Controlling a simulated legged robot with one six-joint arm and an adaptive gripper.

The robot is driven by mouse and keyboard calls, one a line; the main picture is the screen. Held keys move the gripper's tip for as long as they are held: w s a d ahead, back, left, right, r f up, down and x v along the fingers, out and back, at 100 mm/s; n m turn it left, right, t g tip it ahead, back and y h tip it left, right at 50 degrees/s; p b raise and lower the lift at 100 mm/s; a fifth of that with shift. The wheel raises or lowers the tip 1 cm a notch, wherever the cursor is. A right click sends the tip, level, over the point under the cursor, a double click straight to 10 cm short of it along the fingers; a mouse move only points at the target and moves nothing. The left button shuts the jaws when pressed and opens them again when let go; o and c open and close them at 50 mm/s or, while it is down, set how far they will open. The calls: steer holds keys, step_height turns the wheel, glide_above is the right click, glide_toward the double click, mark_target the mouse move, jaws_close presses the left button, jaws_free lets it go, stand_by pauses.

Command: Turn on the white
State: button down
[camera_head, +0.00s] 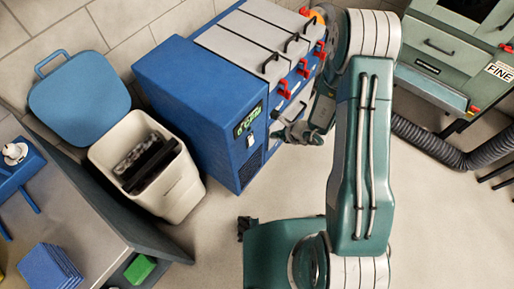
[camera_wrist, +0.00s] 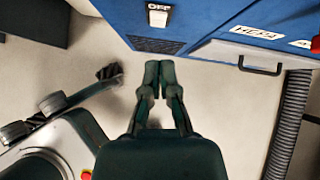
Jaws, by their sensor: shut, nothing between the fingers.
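A blue machine (camera_head: 195,75) with grey top panels stands at the centre of the head view. Its front carries a green-lit display (camera_head: 247,121) and a small white switch (camera_head: 276,113). In the wrist view the white switch (camera_wrist: 158,19) shows at the top edge, beneath a label reading "OFF". My gripper (camera_wrist: 157,76) is shut and empty, its fingertips together below the switch in the picture and apart from it.
Red latches (camera_head: 284,89) line the machine's edge. A handle (camera_wrist: 262,66) sits right of the switch. A cream bin (camera_head: 170,185) with dark contents stands left, beside a bench (camera_head: 80,225). A green cabinet (camera_head: 440,50) with a grey hose (camera_head: 430,140) stands right. Floor before the machine is clear.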

mark_target(251, 141)
step_height(251, 141, down, 5)
steer(key=s+d+m+h, duration=0.1)
steer(key=s+m, duration=0.1)
steer(key=shift+s+d+f, duration=0.15)
steer(key=shift+s+d, duration=0.05)
steer(key=shift+d, duration=0.05)
steer(key=w+a+r+x, duration=0.1)
steer(key=x, duration=1.2)
steer(key=shift+w+a+r, duration=0.25)
steer(key=shift+a+r, duration=0.1)
steer(key=shift+r, duration=0.1)
